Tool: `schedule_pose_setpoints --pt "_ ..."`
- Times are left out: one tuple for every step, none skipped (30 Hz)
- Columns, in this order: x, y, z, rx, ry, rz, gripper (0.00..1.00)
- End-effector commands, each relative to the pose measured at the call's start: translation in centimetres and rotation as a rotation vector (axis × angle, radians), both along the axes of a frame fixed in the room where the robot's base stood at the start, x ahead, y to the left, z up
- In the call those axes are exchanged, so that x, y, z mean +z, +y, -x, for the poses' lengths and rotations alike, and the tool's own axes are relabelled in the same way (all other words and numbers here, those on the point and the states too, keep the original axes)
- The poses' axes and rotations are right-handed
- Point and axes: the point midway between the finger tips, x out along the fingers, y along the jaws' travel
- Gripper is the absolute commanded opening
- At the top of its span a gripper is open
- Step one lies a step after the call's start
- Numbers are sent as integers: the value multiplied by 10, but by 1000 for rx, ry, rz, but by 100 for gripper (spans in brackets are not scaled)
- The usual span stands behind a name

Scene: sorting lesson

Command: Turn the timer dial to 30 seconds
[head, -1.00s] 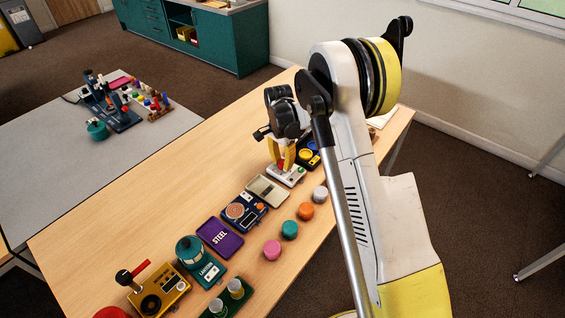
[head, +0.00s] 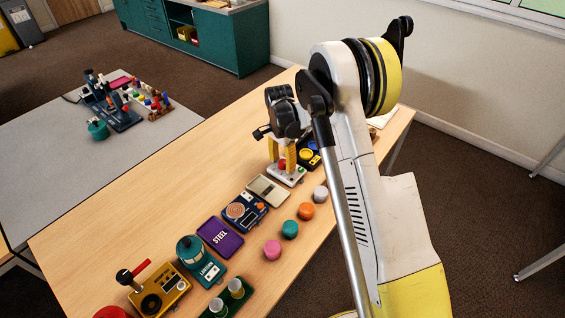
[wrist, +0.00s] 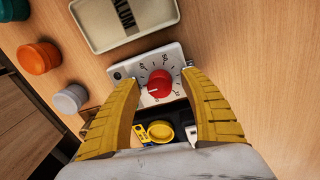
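The timer is a white plate with a round numbered scale and a red dial (wrist: 160,83) in the middle. Its white plate also shows in the head view (head: 291,179), near the far end of the desk. My gripper (wrist: 159,76) is open, with its two yellow fingers apart on either side of the red dial in the wrist view. In the head view my gripper (head: 281,162) is over the timer, with the red dial visible between the fingers. I cannot tell whether a finger touches the dial. The dial's pointer mark is too small to read surely.
A cream tray (wrist: 92,40) lies beside the timer, and a device with a yellow knob (wrist: 161,130) is on the other side. Grey (head: 320,194), orange (head: 306,211), teal (head: 290,230) and pink (head: 272,250) pucks line the near side.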

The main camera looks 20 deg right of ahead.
Motion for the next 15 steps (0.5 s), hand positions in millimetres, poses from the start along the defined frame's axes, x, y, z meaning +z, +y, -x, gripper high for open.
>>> schedule_pose_setpoints --pt "0 0 0 0 0 0 52" --pt "1 0 0 0 0 0 52" --pt "3 0 0 0 0 0 52" --pt "5 0 0 0 0 0 52" --pt "8 0 -1 0 0 0 52" --pt "13 0 -1 0 0 0 52" --pt "19 0 -1 0 0 0 52" --pt "24 0 -1 0 0 0 52" --pt "33 1 -1 0 0 0 52" --pt "40 1 -2 0 0 0 52" --pt "47 1 -2 0 0 0 52" --pt "56 1 -3 0 0 0 52" --pt "63 2 -3 0 0 0 52" --pt "70 2 -3 0 0 0 52" --pt "78 2 -4 0 0 0 52"
